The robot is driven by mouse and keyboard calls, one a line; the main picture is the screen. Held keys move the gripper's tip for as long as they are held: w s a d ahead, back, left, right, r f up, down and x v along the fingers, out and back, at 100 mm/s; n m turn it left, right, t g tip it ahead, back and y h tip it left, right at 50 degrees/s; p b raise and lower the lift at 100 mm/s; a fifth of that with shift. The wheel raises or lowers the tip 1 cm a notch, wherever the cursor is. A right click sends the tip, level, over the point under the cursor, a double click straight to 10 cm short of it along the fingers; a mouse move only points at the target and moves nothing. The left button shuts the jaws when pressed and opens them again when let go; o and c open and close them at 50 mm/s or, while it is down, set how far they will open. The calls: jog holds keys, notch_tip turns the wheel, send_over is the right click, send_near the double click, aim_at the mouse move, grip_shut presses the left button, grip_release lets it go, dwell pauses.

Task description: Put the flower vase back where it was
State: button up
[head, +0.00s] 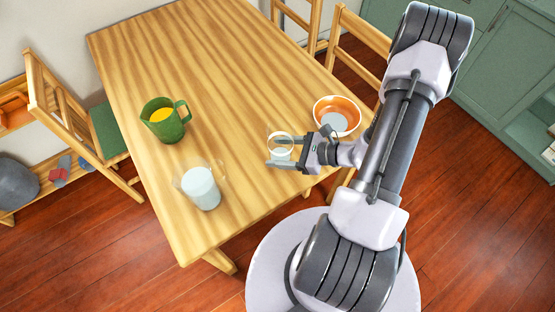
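No flowers show in the head view, so I cannot tell for certain which vessel is the flower vase. A small clear glass vessel (281,154) with pale contents is between the fingers of my gripper (279,150), near the table's right edge. The fingers are apart, one on each side of it; I cannot tell whether they press on it or whether it is lifted. A larger clear glass vessel (201,188) with whitish contents stands at the table's near end, left of my gripper.
A green mug (165,121) with yellow contents stands on the wooden table (200,50), left of middle. An orange-and-white bowl (337,112) is near the right edge, close behind my gripper. The table's far half is clear. Wooden chairs (72,115) stand at both sides.

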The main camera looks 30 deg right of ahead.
aim_at(278, 157)
jog(key=shift+w+a+f, duration=0.15)
jog(key=shift+w+f, duration=0.15)
jog(key=shift+f+b, duration=0.95)
jog(key=shift+f, duration=0.45)
jog(key=shift+f, duration=0.2)
jog(key=o, duration=1.8)
jog(key=shift+c, duration=0.2)
jog(key=shift+r, duration=0.1)
